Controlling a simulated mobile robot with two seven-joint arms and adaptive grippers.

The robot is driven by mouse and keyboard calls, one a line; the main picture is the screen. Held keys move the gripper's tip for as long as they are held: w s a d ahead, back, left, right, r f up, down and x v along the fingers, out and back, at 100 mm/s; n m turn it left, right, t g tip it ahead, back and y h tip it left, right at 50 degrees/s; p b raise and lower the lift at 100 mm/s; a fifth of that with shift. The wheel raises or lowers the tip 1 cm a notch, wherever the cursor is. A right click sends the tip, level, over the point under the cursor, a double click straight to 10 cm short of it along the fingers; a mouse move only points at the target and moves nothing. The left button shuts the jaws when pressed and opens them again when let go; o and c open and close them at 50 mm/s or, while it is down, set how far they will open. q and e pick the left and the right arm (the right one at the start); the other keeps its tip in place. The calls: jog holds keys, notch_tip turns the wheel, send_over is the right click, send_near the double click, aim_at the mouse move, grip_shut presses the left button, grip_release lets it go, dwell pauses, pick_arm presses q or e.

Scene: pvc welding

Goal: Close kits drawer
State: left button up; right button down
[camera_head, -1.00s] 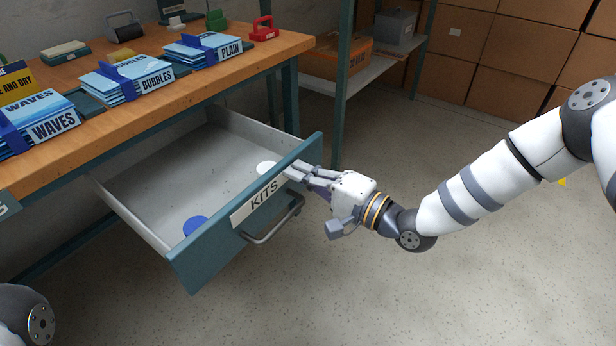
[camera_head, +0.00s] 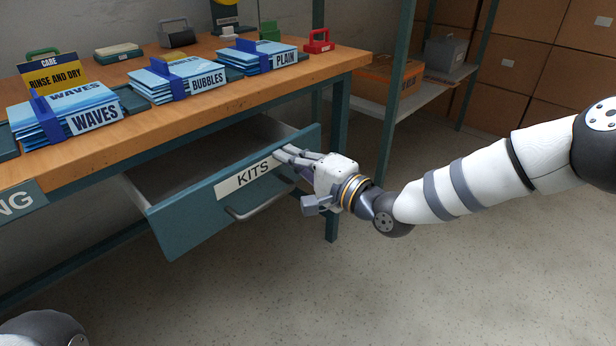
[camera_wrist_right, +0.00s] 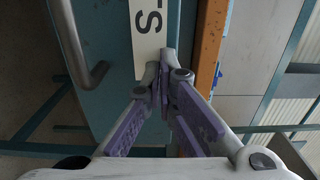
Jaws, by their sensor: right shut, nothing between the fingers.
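The kits drawer (camera_head: 190,219) has a teal front with a white KITS label (camera_head: 243,179) and a grey bar handle (camera_head: 262,204). It stands partly open under the wooden bench; part of its grey inside shows behind the front. My right gripper (camera_head: 284,155) is shut and empty, its fingertips at the upper right of the drawer front, beside the label. In the right wrist view the shut fingertips (camera_wrist_right: 168,65) are at the end of the label (camera_wrist_right: 148,35), with the handle (camera_wrist_right: 92,75) to the left. My left gripper is not in view; only part of my left arm shows.
The wooden bench (camera_head: 110,136) carries stacks of blue packs marked WAVES, BUBBLES and PLAIN. A teal bench leg (camera_head: 333,200) stands behind my right gripper. A shelf with an orange box (camera_head: 388,80) is at the back right. The floor in front is clear.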

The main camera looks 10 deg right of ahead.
jog(key=b+x, duration=0.2)
jog(key=x, duration=0.1)
jog(key=b+x, duration=0.1)
jog(key=x, duration=0.2)
jog(key=shift+f+b, duration=0.25)
jog(key=shift+b, duration=0.15)
jog(key=shift+w+a+r+b, duration=0.2)
jog(key=shift+w+a+b, duration=0.3)
jog(key=shift+w, duration=0.15)
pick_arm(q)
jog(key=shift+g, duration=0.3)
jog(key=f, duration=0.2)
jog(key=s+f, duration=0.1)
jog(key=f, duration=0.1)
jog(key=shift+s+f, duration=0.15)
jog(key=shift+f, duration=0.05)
pick_arm(e)
jog(key=shift+r, duration=0.25)
jog(key=shift+r, duration=0.1)
